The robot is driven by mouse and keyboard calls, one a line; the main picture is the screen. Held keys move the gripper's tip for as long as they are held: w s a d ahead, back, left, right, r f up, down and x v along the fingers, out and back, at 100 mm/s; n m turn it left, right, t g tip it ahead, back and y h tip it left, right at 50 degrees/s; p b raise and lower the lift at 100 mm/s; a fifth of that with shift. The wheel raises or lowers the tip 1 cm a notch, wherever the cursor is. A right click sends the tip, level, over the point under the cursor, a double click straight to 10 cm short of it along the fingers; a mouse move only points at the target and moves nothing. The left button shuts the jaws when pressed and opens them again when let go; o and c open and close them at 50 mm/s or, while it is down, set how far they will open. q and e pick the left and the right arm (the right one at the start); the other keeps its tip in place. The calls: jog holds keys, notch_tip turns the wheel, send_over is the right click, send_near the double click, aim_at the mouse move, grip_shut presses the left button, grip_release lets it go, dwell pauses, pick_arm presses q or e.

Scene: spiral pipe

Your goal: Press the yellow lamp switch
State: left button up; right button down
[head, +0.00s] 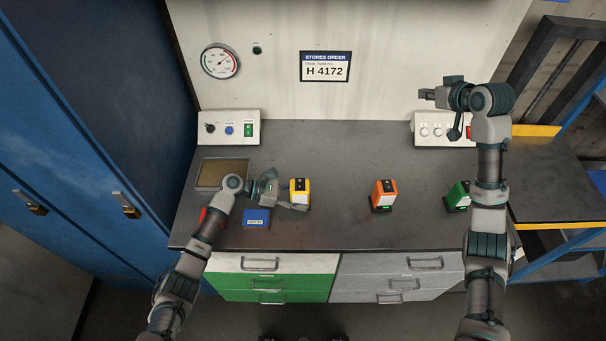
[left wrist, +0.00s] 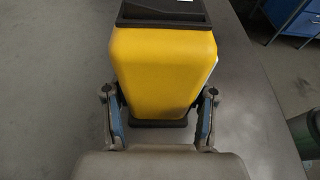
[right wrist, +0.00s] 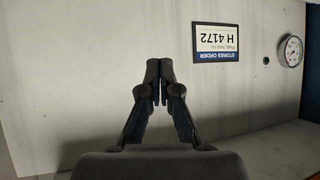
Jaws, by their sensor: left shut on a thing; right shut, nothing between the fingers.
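The yellow lamp (head: 300,195) stands upright on the worktop, left of centre in the head view, with a black top that carries a small switch (head: 300,184). Its yellow body (left wrist: 160,65) fills the middle of the left wrist view; only part of its black top shows there. My left gripper (head: 291,200) is shut on the lamp, one finger on each side of its lower body (left wrist: 160,98). My right gripper (head: 428,95) is shut and empty, raised in front of the back wall at the right, well away from the lamp. Its closed fingertips (right wrist: 160,72) show in the right wrist view.
An orange lamp (head: 383,193) and a green lamp (head: 458,194) stand further right on the worktop (head: 340,150). A blue box (head: 257,217), a red thing and a tray (head: 222,164) are near my left arm. Control boxes (head: 229,128) stand at the back.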

jog(key=s+a+r+n+g+y, duration=0.1)
jog(key=s+a+r+n, duration=0.1)
jog(key=a+r+n, duration=0.3)
jog(key=s+a+f+n+g+y, duration=0.2)
jog(key=s+a+f+n+g, duration=0.2)
jog(key=a, duration=0.6)
jog(key=s+a+f+n+g+y, duration=0.2)
jog(key=s+a+f+n+g, duration=0.2)
jog(key=s+a+f+n, duration=0.2)
jog(key=s+a+f, duration=0.2)
jog(key=a, duration=0.2)
jog(key=shift+s+a+f+n+g+y, duration=0.15)
jog(key=shift+s+a+n+g+y, duration=0.15)
jog(key=shift+a+n+g+y, duration=0.1)
send_over(302, 181)
jog(key=f, duration=0.7)
jog(key=shift+s+d, duration=0.1)
jog(key=shift+s, duration=0.2)
notch_tip(302, 181, down, 3)
jog(key=shift+w+r, duration=0.15)
jog(key=shift+r, duration=0.05)
jog(key=shift+w+f, duration=0.15)
jog(key=shift+f, duration=0.6)
